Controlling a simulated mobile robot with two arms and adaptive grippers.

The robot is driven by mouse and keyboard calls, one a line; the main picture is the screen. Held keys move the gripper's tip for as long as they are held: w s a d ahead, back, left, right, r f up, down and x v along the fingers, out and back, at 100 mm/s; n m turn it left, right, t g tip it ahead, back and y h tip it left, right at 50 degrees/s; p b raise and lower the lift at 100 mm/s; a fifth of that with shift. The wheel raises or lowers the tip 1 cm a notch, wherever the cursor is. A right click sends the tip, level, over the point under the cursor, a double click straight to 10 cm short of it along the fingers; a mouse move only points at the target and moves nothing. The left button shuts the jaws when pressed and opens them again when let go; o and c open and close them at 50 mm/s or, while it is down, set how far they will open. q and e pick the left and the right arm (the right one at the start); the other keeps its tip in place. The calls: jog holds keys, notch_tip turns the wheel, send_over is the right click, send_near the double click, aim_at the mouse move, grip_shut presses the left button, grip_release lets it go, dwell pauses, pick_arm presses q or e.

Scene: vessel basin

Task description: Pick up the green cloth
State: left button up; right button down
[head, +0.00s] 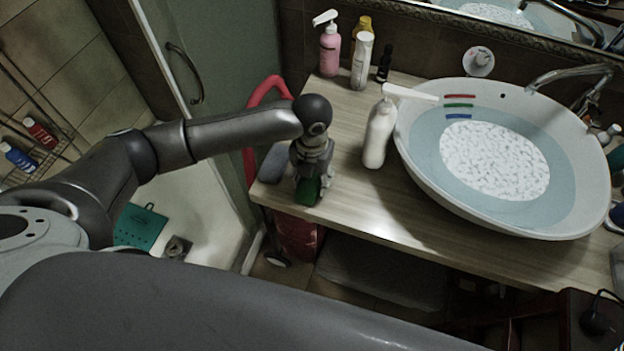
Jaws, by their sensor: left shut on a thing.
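The green cloth (307,193) is at the front left of the wooden counter, near its front edge. My left gripper (312,185) points down over it and is shut on it. The fingers hide part of the cloth, and I cannot tell whether it touches the counter or is slightly above it. My right gripper is not in view.
A grey-blue item (274,162) lies left of the gripper. A white pump bottle (378,135) stands to the right, beside the water-filled basin (575,205). A pink pump bottle (330,52) and several other bottles stand at the back. The counter front (375,205) is clear.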

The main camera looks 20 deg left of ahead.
pick_arm(q)
jog(key=shift+r, duration=0.1)
jog(key=shift+r, duration=0.25)
notch_tip(320, 180, up, 2)
jog(key=shift+w+r+b, duration=0.1)
jog(key=shift+r+b, duration=0.05)
jog(key=shift+b, duration=0.75)
jog(key=s+r, duration=0.2)
jog(key=r, duration=0.1)
jog(key=s+r, duration=0.1)
jog(key=s, duration=0.1)
jog(key=shift+d+r, duration=0.3)
jog(key=shift+r, duration=0.1)
jog(key=s+d+r+b, duration=0.1)
jog(key=s+r, duration=0.4)
jog(key=s, duration=0.5)
jog(key=shift+b, duration=0.35)
jog(key=shift+d+r, duration=0.1)
jog(key=shift+o, duration=1.4)
jog(key=c, duration=0.3)
